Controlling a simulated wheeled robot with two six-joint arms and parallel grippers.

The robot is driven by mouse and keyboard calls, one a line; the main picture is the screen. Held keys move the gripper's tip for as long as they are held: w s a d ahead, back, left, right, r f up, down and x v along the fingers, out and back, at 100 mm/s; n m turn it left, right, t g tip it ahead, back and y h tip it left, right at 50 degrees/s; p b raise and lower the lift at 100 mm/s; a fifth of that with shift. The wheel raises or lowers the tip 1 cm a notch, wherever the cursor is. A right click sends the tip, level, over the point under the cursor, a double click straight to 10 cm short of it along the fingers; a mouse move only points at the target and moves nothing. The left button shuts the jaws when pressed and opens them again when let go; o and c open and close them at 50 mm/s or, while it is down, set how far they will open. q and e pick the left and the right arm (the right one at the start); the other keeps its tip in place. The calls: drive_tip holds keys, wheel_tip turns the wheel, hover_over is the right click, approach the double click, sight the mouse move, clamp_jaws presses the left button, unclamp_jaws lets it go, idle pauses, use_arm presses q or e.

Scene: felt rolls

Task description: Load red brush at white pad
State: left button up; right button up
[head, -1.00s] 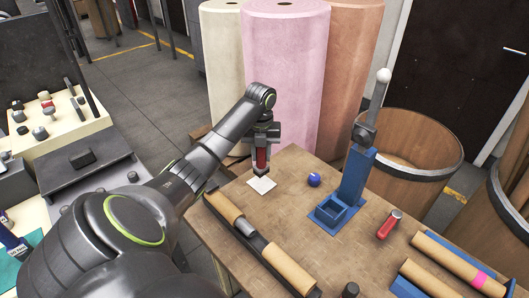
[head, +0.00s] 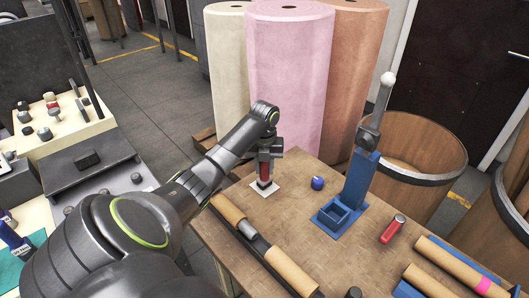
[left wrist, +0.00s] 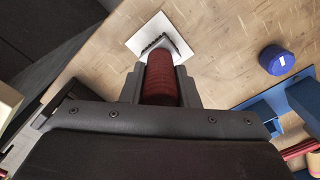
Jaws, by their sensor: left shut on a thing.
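My left gripper (head: 264,172) is shut on the red brush (head: 264,170) and holds it upright over the white pad (head: 268,193). In the left wrist view the brush (left wrist: 162,80) is a dark red handle between the fingers, with its dark bristle end over the white pad (left wrist: 140,36). The bristles look to be at the pad's surface, though I cannot tell how firmly they touch. My right gripper is not in view.
A blue round piece (head: 317,183) and a blue stand with an open box (head: 341,212) are right of the pad. A red cylinder (head: 393,228) lies farther right. A long dark tray with a brown roll (head: 228,208) lies along the table's left edge.

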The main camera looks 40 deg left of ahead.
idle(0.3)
use_arm(q)
drive_tip(key=shift+p, duration=0.45)
drive_tip(key=shift+f, duration=0.3)
idle(0.7)
drive_tip(key=shift+d+f, duration=0.1)
idle(1.3)
wheel_tip(320, 180, up, 6)
drive_tip(key=p, duration=0.7)
